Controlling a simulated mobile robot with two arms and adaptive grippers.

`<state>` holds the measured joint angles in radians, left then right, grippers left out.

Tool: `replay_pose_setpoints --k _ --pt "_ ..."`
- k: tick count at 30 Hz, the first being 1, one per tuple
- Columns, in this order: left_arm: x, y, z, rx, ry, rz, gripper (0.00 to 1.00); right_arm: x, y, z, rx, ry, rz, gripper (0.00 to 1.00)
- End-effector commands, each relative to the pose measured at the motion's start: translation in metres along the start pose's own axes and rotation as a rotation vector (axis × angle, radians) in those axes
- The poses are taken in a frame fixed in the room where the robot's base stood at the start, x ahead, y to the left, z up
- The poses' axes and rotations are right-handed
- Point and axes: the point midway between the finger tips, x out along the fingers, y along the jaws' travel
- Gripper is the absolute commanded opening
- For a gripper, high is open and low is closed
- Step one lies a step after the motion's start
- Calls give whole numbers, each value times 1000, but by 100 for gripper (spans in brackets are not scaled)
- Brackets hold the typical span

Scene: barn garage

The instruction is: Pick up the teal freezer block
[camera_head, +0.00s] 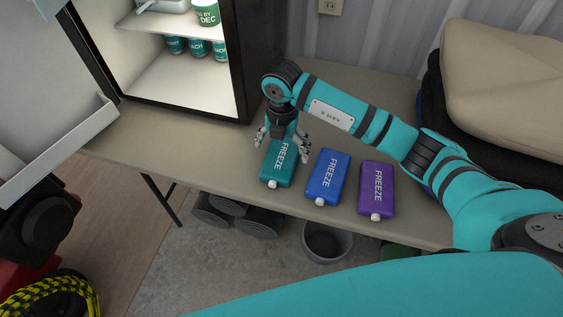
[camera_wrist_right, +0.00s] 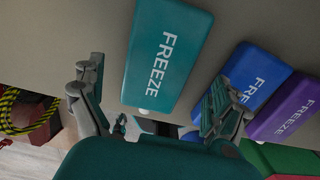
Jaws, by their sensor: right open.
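The teal freezer block (camera_head: 279,167) lies flat on the table, labelled FREEZE, at the left end of a row of three. My right gripper (camera_head: 283,151) is above its far end with fingers spread, one to each side. In the right wrist view the teal block (camera_wrist_right: 165,55) lies ahead, between the open fingers (camera_wrist_right: 158,100), and nothing is held. Part of the block's far end is hidden by the gripper in the head view. My left gripper is not in view.
A blue block (camera_head: 327,178) and a purple block (camera_head: 376,190) lie to the right on the table (camera_head: 225,155). An open fridge (camera_head: 180,80) with cans stands at the back left. Tan cushions (camera_head: 500,70) are at the right. A bin (camera_head: 327,243) is below.

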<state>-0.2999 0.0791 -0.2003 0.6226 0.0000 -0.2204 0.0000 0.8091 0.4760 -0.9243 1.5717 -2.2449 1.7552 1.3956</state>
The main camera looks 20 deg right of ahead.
Motion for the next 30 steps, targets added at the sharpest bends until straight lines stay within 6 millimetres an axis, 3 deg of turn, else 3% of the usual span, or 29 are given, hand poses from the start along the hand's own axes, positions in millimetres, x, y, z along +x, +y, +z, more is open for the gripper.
replay_pose_setpoints --k 1,6,14,30 --pt "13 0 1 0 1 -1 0 15 0 -1 0 2 -1 100" --pt "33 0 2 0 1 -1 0 40 1 -1 0 1 0 100" --pt "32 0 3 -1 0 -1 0 40 1 -1 -1 0 0 100" --pt "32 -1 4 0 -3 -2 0 40 1 -1 -1 0 -1 31"
